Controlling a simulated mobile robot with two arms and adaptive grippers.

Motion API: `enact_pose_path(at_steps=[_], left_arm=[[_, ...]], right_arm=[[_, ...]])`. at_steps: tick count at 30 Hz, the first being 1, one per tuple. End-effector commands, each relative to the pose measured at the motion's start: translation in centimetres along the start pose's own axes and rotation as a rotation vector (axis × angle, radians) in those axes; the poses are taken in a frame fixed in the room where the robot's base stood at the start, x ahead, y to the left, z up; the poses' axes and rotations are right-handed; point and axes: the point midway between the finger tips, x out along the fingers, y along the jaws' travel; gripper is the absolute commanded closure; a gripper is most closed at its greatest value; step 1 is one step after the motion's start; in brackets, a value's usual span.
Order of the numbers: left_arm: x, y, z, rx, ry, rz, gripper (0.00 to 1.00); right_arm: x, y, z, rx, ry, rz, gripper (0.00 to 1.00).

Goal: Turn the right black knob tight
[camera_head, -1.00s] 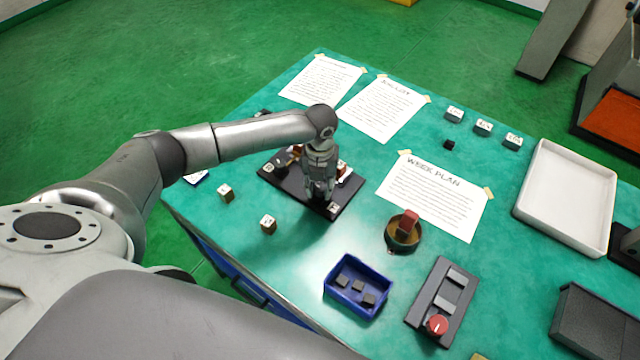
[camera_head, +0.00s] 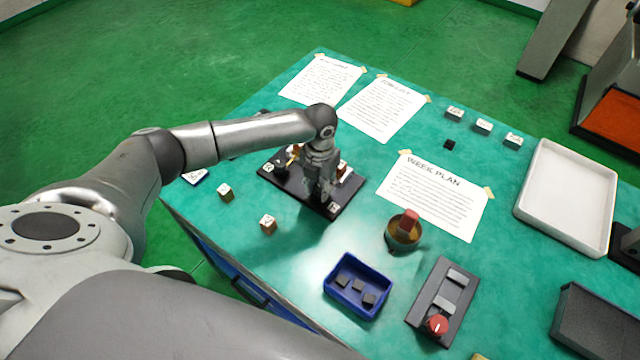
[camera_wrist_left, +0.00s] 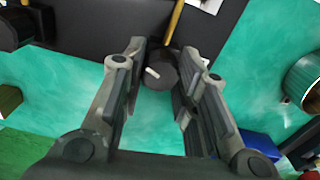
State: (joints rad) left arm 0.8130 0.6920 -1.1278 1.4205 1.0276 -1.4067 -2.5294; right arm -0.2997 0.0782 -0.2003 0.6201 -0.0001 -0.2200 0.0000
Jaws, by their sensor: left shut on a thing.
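A dark fixture plate (camera_head: 285,183) lies on the green table under my left gripper. My left gripper (camera_head: 322,196) points down at the plate's near right part and is shut on the right black knob (camera_wrist_left: 158,74). In the left wrist view the round knob, with a pale mark on it, sits between the fingers (camera_wrist_left: 161,62). In the head view the gripper hides the knob. Another black round part (camera_wrist_left: 14,28) shows at the left edge of the wrist view. My right gripper is not in view.
Small white-faced blocks (camera_head: 268,223) stand left of the blue bin (camera_head: 337,303). A round holder with a red part (camera_head: 404,228) and a dark panel with a red knob (camera_head: 437,325) are to the right. A white tray (camera_head: 520,205) lies farther right.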

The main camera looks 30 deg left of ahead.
Motion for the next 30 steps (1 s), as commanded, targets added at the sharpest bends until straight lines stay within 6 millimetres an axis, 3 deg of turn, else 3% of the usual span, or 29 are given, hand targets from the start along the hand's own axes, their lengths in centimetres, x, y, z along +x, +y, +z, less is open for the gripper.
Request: enact_pose_path(at_steps=[4,5,9,20,25,30], left_arm=[[0.0,0.0,0.0,0.002,0.000,0.001,0.95],[0.0,0.0,0.0,0.001,0.000,0.001,0.68],[0.0,0.0,0.0,0.001,0.000,0.001,0.50],[-0.3,0.0,0.0,0.000,-0.001,0.001,0.49],[-2.4,0.0,0.1,0.001,-0.004,0.001,0.49],[-6.1,0.0,0.1,0.002,-0.006,0.000,0.49]], right_arm=[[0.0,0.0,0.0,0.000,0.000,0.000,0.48],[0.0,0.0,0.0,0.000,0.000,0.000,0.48],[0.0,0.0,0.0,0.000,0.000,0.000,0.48],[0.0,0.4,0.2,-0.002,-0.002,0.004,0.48],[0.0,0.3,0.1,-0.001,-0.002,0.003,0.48],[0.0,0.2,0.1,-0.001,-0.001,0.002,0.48]])
